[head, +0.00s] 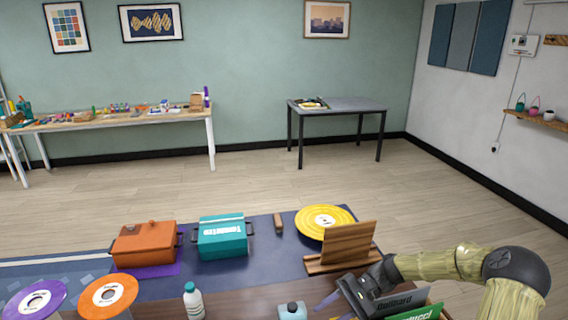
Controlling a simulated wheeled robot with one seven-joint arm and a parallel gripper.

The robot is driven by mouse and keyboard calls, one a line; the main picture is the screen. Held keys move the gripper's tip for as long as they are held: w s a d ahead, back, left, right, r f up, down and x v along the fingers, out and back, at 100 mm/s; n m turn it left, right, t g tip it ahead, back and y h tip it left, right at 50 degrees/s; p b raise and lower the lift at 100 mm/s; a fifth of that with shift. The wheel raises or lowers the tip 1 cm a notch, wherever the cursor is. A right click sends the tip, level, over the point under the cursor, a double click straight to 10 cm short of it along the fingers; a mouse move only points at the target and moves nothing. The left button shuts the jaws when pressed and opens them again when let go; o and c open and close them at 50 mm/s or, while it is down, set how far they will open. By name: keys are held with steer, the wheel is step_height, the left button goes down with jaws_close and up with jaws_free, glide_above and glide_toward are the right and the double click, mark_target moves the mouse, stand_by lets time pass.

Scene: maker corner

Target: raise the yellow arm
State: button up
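No separate thing that I can tell is a yellow arm shows in the head view. The yellow-tan, grained arm at the lower right, with a dark round joint, looks like my own. My gripper (368,283) is the dark end of that arm.
An orange box (146,245) and a teal box (222,238) stand on the blue mat (262,262). Purple (36,297) and orange (108,293) discs, a white bottle (193,302) and a green lettered sleeve (415,314) are near. Two tables stand at the far wall; the floor between is clear.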

steer(key=s+d+r+n+t+h+p, duration=0.1)
steer(key=s+r+n+t+h, duration=0.1)
steer(key=s+h, duration=0.4)
steer(key=s+d+r+n+t+h, duration=0.2)
steer(key=s+r+n+t+h, duration=0.1)
steer(key=s+r+t+h, duration=0.2)
steer(key=s+r+h, duration=0.1)
steer(key=s+r, duration=0.1)
steer(key=s, duration=0.1)
steer(key=shift+r+n+p, duration=0.3)
steer(key=shift+p, duration=0.1)
steer(key=shift+d, duration=0.15)
